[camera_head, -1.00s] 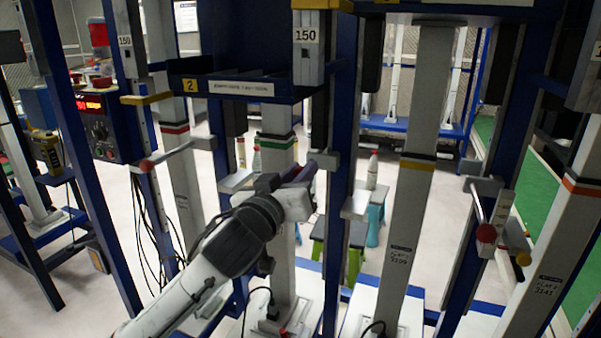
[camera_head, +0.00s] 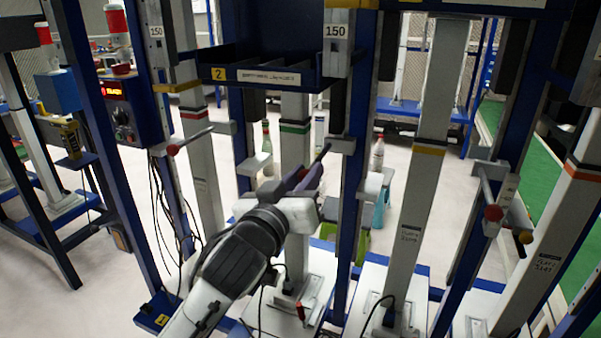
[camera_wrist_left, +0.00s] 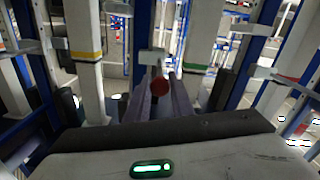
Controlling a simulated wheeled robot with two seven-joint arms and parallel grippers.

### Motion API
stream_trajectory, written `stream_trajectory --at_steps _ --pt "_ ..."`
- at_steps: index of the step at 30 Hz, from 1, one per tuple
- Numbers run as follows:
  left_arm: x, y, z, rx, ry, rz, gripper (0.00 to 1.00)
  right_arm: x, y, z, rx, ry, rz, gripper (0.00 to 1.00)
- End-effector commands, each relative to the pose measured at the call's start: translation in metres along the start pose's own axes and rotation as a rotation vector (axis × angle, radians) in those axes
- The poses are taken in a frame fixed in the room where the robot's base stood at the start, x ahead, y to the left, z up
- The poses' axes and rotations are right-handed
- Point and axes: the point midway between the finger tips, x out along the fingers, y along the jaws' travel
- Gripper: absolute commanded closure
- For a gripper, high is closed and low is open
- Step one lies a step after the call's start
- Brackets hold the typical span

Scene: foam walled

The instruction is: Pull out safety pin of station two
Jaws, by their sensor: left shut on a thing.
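The station two label (camera_head: 248,75) is on the front of a dark blue bin at upper centre. My left gripper (camera_head: 312,178) is in front of the station, just below and left of a grey bracket (camera_head: 342,146) on the blue post. In the left wrist view, my gripper's two dark fingers (camera_wrist_left: 162,98) are closed around a safety pin with a red ball knob (camera_wrist_left: 159,86). A pale bracket (camera_wrist_left: 152,57) is beyond it. A thin dark rod (camera_head: 322,153) runs between the fingers and the bracket in the head view. Whether its tip is still in the bracket is unclear. My right gripper is not in view.
White columns (camera_head: 420,150) and blue posts stand close on both sides of my arm. Cables hang at left.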

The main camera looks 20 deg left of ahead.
Motion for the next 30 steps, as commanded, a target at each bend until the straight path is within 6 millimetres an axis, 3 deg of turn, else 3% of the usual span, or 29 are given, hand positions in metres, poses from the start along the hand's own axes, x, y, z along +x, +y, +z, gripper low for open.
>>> stream_trajectory --at_steps 1,4,15,20,26,30 --pt "-0.001 0.0 0.004 0.0 -0.009 -0.001 0.74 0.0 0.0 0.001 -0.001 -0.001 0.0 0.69" --pt "-0.001 -0.001 0.004 0.0 -0.008 -0.001 0.6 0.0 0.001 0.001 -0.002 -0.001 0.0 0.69" --pt "-0.007 0.0 0.002 -0.002 -0.004 0.001 0.6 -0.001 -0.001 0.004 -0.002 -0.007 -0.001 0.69" --pt "-0.032 -0.001 0.003 -0.004 -0.005 0.001 0.6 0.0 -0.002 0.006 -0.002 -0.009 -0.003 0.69" --pt "-0.079 -0.001 0.004 -0.004 -0.008 0.0 0.6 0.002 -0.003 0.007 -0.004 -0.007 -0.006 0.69" --pt "-0.091 0.0 -0.001 -0.003 -0.011 -0.002 0.6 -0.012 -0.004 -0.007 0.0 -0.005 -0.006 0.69"
